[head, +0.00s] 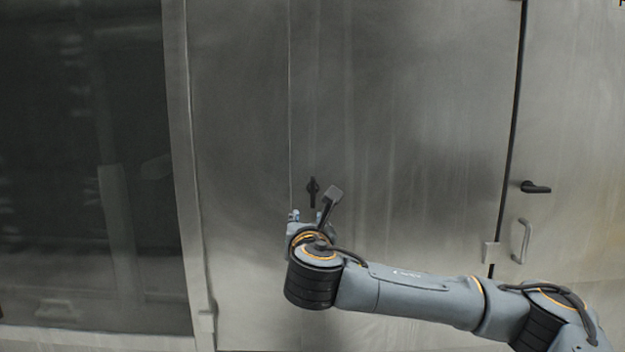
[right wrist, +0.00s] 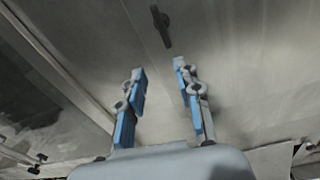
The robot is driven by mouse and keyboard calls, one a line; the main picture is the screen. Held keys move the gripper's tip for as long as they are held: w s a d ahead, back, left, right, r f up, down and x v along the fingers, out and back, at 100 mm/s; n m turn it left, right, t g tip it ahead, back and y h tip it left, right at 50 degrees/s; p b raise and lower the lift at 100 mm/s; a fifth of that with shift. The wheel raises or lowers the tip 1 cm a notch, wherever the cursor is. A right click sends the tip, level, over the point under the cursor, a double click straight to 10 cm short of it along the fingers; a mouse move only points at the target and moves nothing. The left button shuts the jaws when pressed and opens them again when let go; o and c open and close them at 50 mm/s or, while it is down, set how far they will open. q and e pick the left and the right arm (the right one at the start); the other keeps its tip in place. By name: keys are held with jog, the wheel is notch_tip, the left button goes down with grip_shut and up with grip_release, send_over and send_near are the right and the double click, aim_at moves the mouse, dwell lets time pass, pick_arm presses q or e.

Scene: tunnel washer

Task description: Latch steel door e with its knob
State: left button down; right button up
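The steel door (head: 400,120) is a broad brushed-metal panel and looks flush with the panel to its left along a thin vertical seam. Its knob (head: 313,188) is small, dark and upright, close to that seam. The knob also shows in the right wrist view (right wrist: 160,26), beyond the fingertips. My right gripper (right wrist: 158,75) is open and empty, its blue-padded fingers apart and pointing toward the knob without touching it. In the head view its wrist is just below the knob and hides most of the fingers. My left gripper is in neither view.
At the right, past a dark vertical gap, another panel carries a black lever handle (head: 536,187) and a pale pull handle (head: 521,241). A dark window (head: 80,150) fills the left side. The steel face around the knob is clear.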

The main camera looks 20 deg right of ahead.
aim_at(313, 189)
jog(key=shift+n+t, duration=0.3)
jog(key=shift+n, duration=0.1)
jog(key=w+d+r+p, duration=0.1)
jog(key=w+p, duration=0.1)
jog(key=w, duration=0.1)
jog(key=w+d+r+p, duration=0.1)
jog(key=w+p, duration=0.1)
jog(key=w, duration=0.2)
jog(key=w+d+r+p, duration=0.1)
jog(key=w+d+p, duration=0.1)
jog(key=w, duration=0.1)
jog(key=shift+w+d, duration=0.1)
jog(key=shift+w, duration=0.05)
jog(key=shift+p+x, duration=0.4)
jog(key=shift+x, duration=0.4)
grip_shut()
